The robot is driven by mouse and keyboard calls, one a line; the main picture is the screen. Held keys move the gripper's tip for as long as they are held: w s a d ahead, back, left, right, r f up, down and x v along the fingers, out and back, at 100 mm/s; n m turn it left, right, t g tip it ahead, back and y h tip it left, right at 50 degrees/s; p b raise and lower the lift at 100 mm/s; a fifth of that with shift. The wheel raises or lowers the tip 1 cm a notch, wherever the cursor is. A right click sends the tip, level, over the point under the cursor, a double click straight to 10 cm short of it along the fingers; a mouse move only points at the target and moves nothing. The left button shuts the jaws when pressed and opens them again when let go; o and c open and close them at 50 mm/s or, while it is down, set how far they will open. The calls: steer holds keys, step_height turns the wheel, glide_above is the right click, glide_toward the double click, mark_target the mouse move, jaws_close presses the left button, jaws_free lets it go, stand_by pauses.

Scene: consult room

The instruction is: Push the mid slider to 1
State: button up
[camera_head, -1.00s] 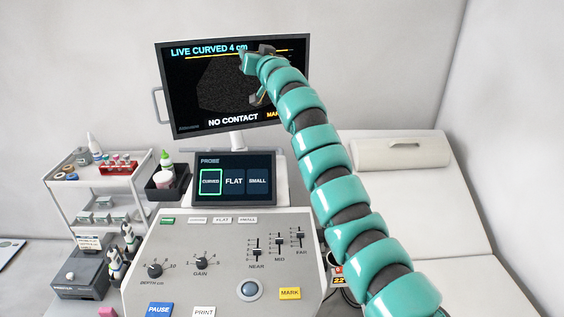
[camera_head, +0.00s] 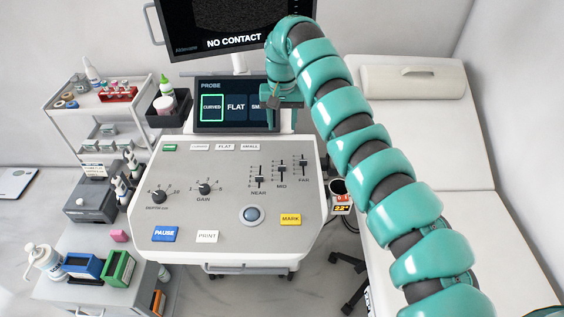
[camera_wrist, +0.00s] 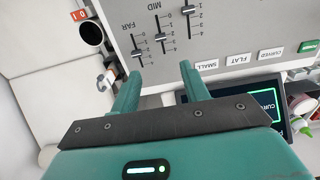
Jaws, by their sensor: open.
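The mid slider (camera_head: 282,169) is on the right of the grey console panel, between the near slider (camera_head: 259,177) and the far slider (camera_head: 303,165). In the wrist view the mid slider's dark knob (camera_wrist: 163,37) sits toward the higher-number end of its scale, around 3, away from the MID label; the exact reading is too small to tell. My gripper (camera_wrist: 160,72) is open and empty, its fingertips apart and short of the slider knobs in the picture. In the head view my gripper (camera_head: 280,108) hangs beyond the panel's back edge, in front of the probe screen.
The probe screen (camera_head: 222,118) and monitor (camera_head: 215,20) stand behind the console panel (camera_head: 220,240). The near and far sliders flank the mid one closely. A black cup holder (camera_head: 338,187) is at the console's right side, beside the white couch (camera_head: 440,140).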

mark_target(282, 166)
step_height(282, 166, down, 17)
steer(key=p, duration=0.3)
steer(key=shift+f+p, duration=0.1)
steer(key=shift+p, duration=0.3)
steer(key=shift+c, duration=0.4)
jaws_close()
